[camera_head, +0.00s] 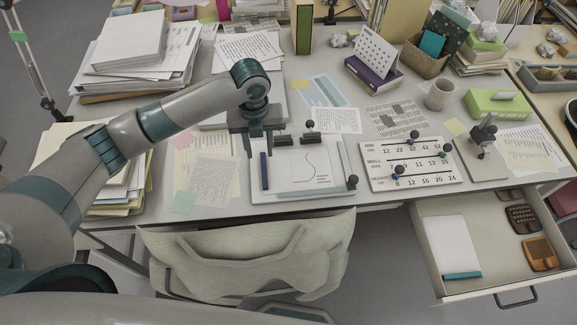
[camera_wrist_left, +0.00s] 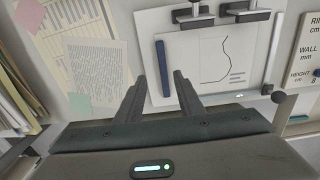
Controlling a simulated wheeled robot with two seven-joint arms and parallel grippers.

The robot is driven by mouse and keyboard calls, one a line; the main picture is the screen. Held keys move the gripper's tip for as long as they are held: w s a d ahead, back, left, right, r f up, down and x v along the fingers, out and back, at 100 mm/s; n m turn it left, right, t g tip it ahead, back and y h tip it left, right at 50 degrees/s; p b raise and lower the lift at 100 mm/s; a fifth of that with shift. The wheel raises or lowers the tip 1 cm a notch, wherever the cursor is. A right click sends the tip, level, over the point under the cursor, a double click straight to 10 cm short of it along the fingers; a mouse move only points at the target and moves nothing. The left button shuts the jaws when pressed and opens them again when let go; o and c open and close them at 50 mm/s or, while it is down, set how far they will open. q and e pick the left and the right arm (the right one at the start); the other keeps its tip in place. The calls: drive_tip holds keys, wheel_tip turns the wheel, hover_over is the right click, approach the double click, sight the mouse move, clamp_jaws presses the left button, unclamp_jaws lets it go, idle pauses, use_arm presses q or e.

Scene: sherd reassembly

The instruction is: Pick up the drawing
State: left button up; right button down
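The drawing (camera_head: 310,170) is a white sheet with one curved line and a few short text lines. It lies on a pale board (camera_head: 285,196) at the front middle of the desk. It also shows in the left wrist view (camera_wrist_left: 205,72). Two dark clamps (camera_head: 283,140) sit at its far edge, and a dark blue bar (camera_head: 264,172) lies along its left side. My left gripper (camera_head: 259,153) is open and empty, above the board's left part. In the wrist view its fingers (camera_wrist_left: 160,78) point toward the board, apart from the drawing. My right gripper is not in view.
A numbered gauge board (camera_head: 410,162) with small knobs stands right of the drawing. Loose papers (camera_head: 208,172) lie left of it. A pale chair back (camera_head: 245,255) is in front of the desk. An open drawer (camera_head: 425,235) juts out at the lower right.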

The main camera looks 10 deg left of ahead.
sight(264, 164)
use_arm(q)
drive_tip(key=shift+f, duration=0.9)
drive_tip(key=shift+w+d+f+p, duration=0.1)
drive_tip(key=shift+d+f+p, duration=0.05)
drive_tip(key=shift+f+p, duration=0.45)
wheel_tip(264, 164, down, 3)
drive_tip(key=shift+w+d+p, duration=0.1)
drive_tip(key=shift+w+p, duration=0.05)
drive_tip(key=shift+p, duration=0.4)
drive_tip(key=shift+f, duration=0.55)
clamp_jaws()
